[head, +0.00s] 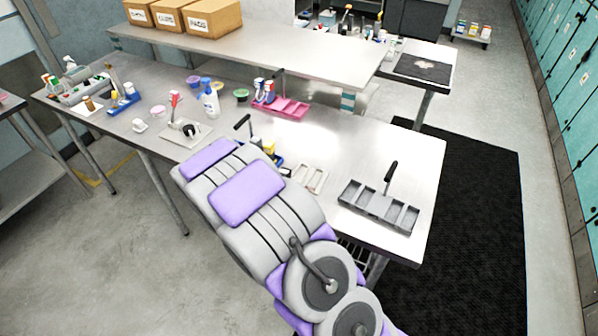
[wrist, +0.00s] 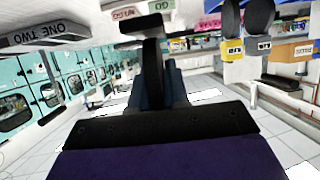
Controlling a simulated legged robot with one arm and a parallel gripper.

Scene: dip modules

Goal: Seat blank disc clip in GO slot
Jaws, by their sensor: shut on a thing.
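My gripper (wrist: 148,28) reaches up the middle of the wrist view and is shut on a dark crosswise piece at its tip. I take this piece as the blank disc clip; its face is hidden. The GO label (wrist: 161,5) and the NO GO label (wrist: 122,13) show at the top edge, close to the gripper tip. The pale two-slot tray (head: 314,179) lies on the bench just right of my arm in the head view. My arm hides the gripper and clip there.
A grey compartment caddy (head: 378,205) stands at right; its ONE TWO label (wrist: 45,35) shows in the wrist view. Yellow-tagged (wrist: 232,47) and white-tagged (wrist: 264,45) dark pieces stand at right. A pink caddy (head: 285,110) is farther back.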

